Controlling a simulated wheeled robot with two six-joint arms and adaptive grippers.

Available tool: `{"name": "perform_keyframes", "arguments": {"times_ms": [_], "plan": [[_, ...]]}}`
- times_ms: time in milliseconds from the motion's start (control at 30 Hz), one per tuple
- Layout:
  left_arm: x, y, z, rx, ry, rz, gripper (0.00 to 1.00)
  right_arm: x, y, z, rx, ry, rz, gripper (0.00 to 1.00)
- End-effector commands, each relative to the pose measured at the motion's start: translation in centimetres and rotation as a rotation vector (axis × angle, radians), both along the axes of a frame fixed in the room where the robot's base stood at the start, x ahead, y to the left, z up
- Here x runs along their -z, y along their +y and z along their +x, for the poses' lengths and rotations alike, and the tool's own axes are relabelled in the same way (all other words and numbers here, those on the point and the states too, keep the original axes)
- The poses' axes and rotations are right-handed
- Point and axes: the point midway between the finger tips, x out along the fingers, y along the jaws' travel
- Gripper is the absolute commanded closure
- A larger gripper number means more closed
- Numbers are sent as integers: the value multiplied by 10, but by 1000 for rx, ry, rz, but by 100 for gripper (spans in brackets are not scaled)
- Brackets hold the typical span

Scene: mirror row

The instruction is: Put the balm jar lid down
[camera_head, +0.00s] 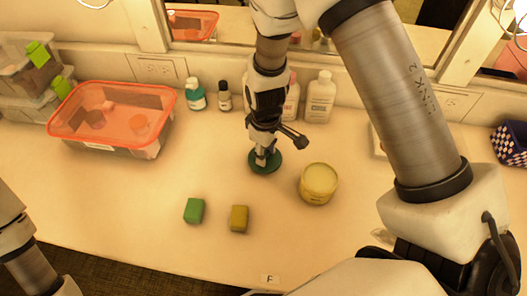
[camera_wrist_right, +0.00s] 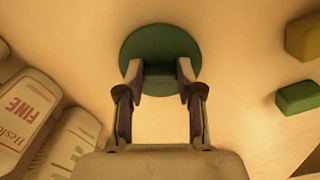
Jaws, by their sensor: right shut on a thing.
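The balm jar lid (camera_head: 265,162) is a dark green disc with a raised grip on top. My right gripper (camera_head: 262,157) points down over it. In the right wrist view the fingers (camera_wrist_right: 160,82) are closed on the grip in the middle of the lid (camera_wrist_right: 160,45). The lid lies flat, at or very close to the counter; I cannot tell if it touches. A round yellow jar (camera_head: 319,184) stands to the right of the lid, apart from it. My left gripper is out of the head view; only part of my left arm shows at lower left.
A green block (camera_head: 194,210) and a mustard block (camera_head: 239,218) lie in front on the counter (camera_head: 110,205). Several bottles, one a white bottle (camera_head: 320,98), stand behind along the mirror wall. A red-rimmed container (camera_head: 112,145) is at left, a checkered basket (camera_head: 510,143) at right.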

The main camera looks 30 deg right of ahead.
Motion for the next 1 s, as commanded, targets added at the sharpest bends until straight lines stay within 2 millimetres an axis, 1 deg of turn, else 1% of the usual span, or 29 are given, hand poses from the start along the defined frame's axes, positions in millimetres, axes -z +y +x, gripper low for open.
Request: {"name": "perform_keyframes", "arguments": {"times_ms": [33,67,200,367,400,433,467,700,800,867,967,1000], "plan": [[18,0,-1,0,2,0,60,17,1,-1,-1,0,-1,90],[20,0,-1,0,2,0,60,18,1,-1,-1,-1,0,90],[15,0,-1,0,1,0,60,13,1,-1,-2,-1,0,90],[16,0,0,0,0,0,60,15,1,-1,-2,0,0,90],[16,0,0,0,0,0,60,15,1,-1,-2,-1,1,53],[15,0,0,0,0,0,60,15,1,-1,-2,-1,1,43],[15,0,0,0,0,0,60,15,1,-1,-2,-1,1,39],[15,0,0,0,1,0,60,15,1,-1,-2,-1,0,39],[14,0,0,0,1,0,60,11,1,-1,-2,-2,0,39],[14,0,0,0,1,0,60,5,1,0,-1,-4,0,39],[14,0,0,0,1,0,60,-14,1,0,-2,-6,-1,39],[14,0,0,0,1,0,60,-23,1,0,-2,-7,0,39]]}}
